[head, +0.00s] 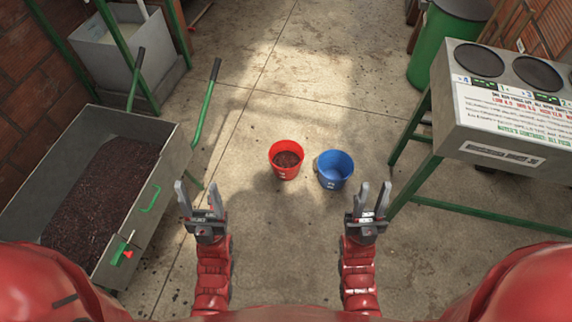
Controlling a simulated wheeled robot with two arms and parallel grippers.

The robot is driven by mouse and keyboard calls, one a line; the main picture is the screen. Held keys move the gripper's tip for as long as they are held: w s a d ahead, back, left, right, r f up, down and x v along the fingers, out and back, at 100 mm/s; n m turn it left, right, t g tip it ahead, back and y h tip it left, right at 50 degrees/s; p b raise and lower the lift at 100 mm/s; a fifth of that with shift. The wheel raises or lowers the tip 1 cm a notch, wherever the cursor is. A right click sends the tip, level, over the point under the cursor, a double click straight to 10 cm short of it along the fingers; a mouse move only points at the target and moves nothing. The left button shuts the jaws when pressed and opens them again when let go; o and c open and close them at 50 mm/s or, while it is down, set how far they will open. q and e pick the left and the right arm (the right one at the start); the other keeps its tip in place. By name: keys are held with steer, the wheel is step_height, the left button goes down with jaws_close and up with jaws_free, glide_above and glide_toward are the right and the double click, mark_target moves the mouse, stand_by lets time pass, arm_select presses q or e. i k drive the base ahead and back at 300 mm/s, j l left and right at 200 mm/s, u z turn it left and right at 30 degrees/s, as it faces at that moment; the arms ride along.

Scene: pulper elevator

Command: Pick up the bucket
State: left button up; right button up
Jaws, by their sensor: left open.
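Two buckets stand upright on the concrete floor ahead of me. The red bucket (286,173) has dark reddish contents in its bottom. The blue bucket (335,181) stands just to its right and looks empty. My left gripper (200,194) is open and empty, to the left of the red bucket and nearer to me. My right gripper (371,196) is open and empty, to the right of the blue bucket and nearer to me. Neither gripper appears to touch a bucket.
A grey metal cart (160,194) with green handles, filled with dark pulp, stands at the left. A grey box on a green stand (462,117) is at the right. A green barrel (436,45) is at the back right. The floor between is clear.

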mark_target(286, 156)
steer(key=i+j, duration=0.15)
steer(key=i, duration=0.3)
steer(key=i+j, duration=0.2)
steer(key=i, duration=0.2)
steer(key=i+j, duration=0.15)
steer(key=i, duration=0.3)
